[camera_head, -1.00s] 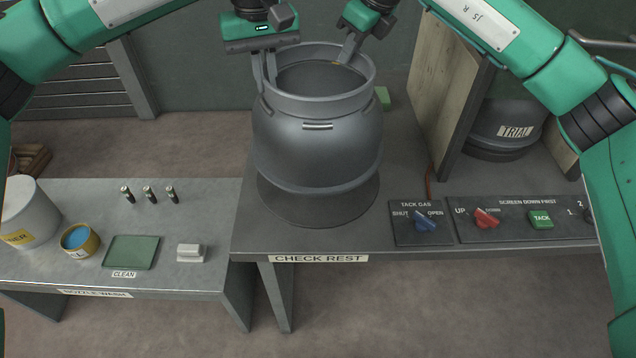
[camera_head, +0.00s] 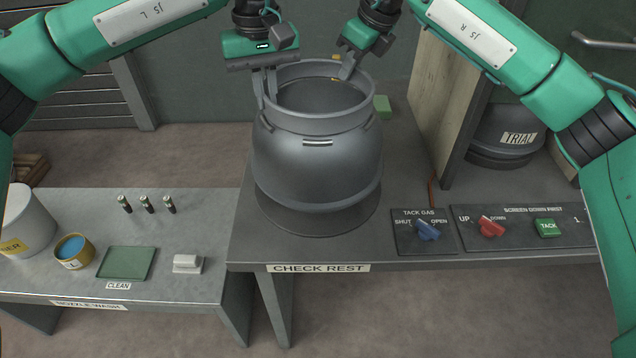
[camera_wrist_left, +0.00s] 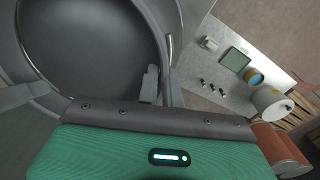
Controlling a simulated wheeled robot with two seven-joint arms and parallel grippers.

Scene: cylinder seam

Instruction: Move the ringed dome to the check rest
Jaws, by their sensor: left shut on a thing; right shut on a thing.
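The ringed dome (camera_head: 315,160) is a grey, round-bellied vessel with an open collar at its top, upright in the head view. My left gripper (camera_head: 265,88) is shut on the left of the collar, and my right gripper (camera_head: 346,72) is shut on its right rear rim. The dome is over a dark round patch (camera_head: 318,226) on the bench behind the CHECK REST label (camera_head: 318,268). I cannot tell whether its underside touches down. The left wrist view looks into the dome's dark bowl (camera_wrist_left: 95,45), with the collar edge by my fingers.
A wooden-sided bay with a TRIAL drum (camera_head: 505,133) stands right of the dome. The switch panels (camera_head: 520,227) lie along the bench's front right. A lower left bench holds a green pad (camera_head: 127,263), a blue-topped tin (camera_head: 74,250) and a white block (camera_head: 187,263).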

